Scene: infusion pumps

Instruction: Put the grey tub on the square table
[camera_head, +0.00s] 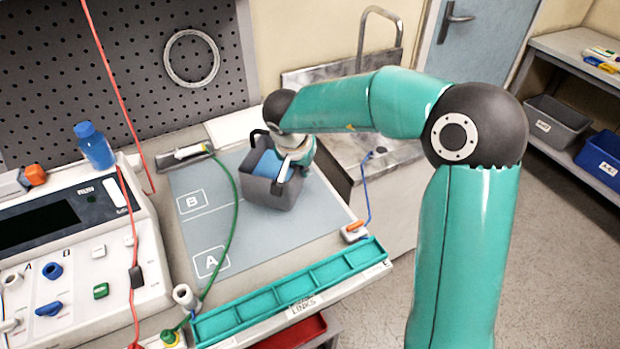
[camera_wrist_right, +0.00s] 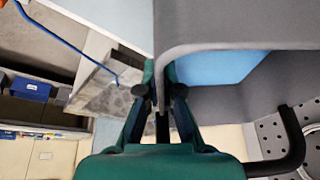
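The grey tub (camera_head: 268,193), with a dark handle and something blue inside, is over the grey-blue mat by the letter B. My right gripper (camera_head: 293,170) reaches down to its right-hand wall. In the right wrist view, the two fingers (camera_wrist_right: 160,85) are close together with the tub's wall (camera_wrist_right: 205,35) between them, and they look shut on it. I cannot tell whether the tub's base touches the mat. A square metal-topped table (camera_head: 345,140) stands behind, to the right of the workbench, partly hidden by my right arm. My left gripper is not in view.
A green divided tray (camera_head: 290,292) lies along the bench's front edge. A pump console (camera_head: 75,250) and a blue bottle (camera_head: 95,146) stand at left. A green cable (camera_head: 235,205) crosses the mat. A blue cord (camera_head: 367,190) hangs at the metal table's side.

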